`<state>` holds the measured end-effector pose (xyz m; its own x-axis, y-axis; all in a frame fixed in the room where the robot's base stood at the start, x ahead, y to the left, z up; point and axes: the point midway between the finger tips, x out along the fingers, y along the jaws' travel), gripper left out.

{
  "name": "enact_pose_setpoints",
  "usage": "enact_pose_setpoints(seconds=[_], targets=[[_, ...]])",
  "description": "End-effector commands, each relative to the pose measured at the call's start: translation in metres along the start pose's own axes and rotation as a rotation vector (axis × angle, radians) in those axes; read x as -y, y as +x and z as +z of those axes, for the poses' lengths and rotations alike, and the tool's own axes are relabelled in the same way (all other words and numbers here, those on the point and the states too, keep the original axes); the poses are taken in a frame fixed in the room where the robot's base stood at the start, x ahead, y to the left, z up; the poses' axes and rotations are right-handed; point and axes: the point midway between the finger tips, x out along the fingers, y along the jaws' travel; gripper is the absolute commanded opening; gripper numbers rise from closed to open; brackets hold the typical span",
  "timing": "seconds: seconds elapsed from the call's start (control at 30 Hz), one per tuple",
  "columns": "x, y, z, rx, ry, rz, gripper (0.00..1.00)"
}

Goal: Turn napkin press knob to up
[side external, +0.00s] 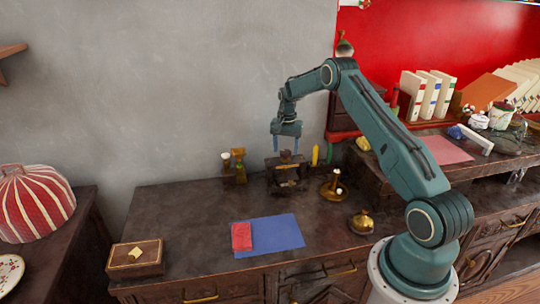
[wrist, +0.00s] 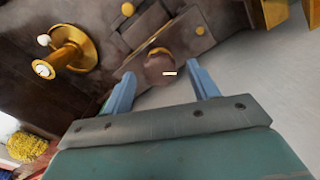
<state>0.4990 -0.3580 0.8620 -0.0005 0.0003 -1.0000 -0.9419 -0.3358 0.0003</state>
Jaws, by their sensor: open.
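The napkin press (side external: 286,180) is a dark wooden piece with brass trim at the back of the dark table. In the wrist view its dark round knob (wrist: 157,62) has a brass part behind it and a small pale mark at one side. My gripper (side external: 287,149) is above the press, pointing down, with its blue fingers apart. In the wrist view the open gripper (wrist: 161,69) has one finger on each side of the knob, with gaps visible; I cannot tell whether the fingertips reach its depth. Nothing is held.
A brass candlestick (side external: 335,188) stands right of the press, also in the wrist view (wrist: 75,48). Small bottles (side external: 238,168) stand to its left. A blue cloth (side external: 278,233) with a red cloth (side external: 242,236) lies in front, near a brass bell (side external: 362,222).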

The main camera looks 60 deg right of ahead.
Motion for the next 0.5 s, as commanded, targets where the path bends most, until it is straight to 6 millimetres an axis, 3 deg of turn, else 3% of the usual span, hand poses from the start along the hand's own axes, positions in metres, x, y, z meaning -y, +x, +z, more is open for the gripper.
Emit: enact_pose_setpoints(seconds=[0.4,0.5], targets=[[0.0000,0.0057,0.0000,0.000,0.000,0.000,0.59],[0.0000,0.0057,0.0000,0.000,0.000,0.000,0.40]])
